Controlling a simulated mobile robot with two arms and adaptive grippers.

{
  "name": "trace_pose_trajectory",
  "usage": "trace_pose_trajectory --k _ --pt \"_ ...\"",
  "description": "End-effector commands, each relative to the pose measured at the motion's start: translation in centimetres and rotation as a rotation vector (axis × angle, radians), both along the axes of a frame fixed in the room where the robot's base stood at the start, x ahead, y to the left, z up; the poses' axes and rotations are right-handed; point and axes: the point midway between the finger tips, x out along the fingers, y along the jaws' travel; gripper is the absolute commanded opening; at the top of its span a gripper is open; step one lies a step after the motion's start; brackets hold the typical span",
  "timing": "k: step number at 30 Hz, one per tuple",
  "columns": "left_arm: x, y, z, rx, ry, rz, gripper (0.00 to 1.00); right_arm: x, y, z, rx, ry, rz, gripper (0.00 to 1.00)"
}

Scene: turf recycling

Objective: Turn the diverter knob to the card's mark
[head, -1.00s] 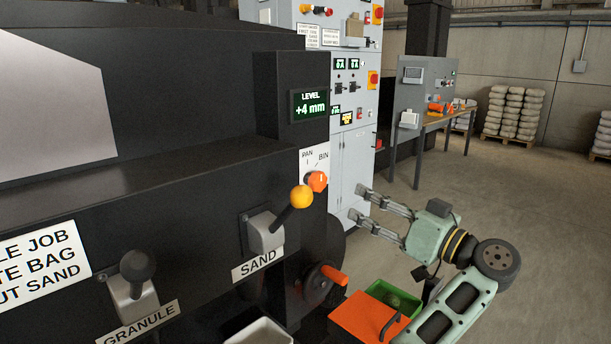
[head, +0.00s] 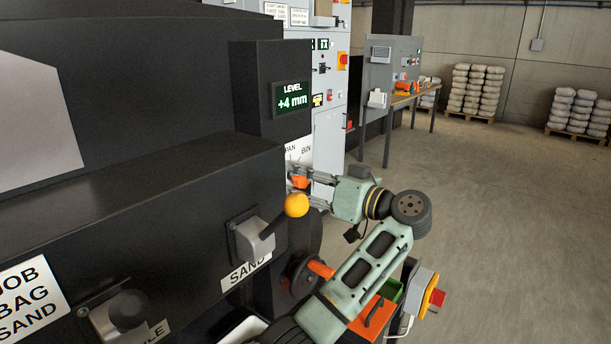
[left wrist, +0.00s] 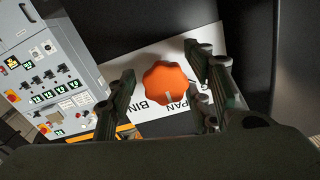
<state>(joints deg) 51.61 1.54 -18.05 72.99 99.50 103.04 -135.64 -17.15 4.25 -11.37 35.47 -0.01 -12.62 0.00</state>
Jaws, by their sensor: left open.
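The orange diverter knob (head: 299,181) sits on a white plate (head: 299,151) marked PAN and BIN, on the dark machine's side. In the left wrist view the lobed knob (left wrist: 165,82) shows a pale pointer line, directed between the BIN and PAN labels. My left gripper (head: 303,187) is open, with one finger on each side of the knob. In the wrist view gaps show between the fingers and the knob. In the head view the fingers partly hide the knob. I see no separate card with a mark. My right gripper is not in view.
The SAND lever with its yellow ball (head: 297,204) stands close in front of the knob. Below are an orange crank handle (head: 321,269) and an orange lid (head: 372,318). A display (head: 292,98) reads +4 mm. Grey cabinets stand behind; open floor lies right.

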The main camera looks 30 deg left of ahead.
Motion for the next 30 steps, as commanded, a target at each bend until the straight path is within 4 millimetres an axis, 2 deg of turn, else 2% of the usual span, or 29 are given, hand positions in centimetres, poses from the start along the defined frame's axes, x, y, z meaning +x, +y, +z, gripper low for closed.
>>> trace_pose_trajectory --k 2,6,21,30 --pt "0.0 0.0 0.0 0.000 0.000 -0.001 0.47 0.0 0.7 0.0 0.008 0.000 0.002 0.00" --pt "0.0 0.0 0.0 0.000 0.000 -0.001 0.47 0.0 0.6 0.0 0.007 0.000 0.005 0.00" --pt "0.0 0.0 -0.1 -0.001 0.001 -0.001 0.04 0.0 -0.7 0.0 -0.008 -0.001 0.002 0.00" --pt "0.1 -0.1 -0.2 -0.008 -0.041 -0.003 0.04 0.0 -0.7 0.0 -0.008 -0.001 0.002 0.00"
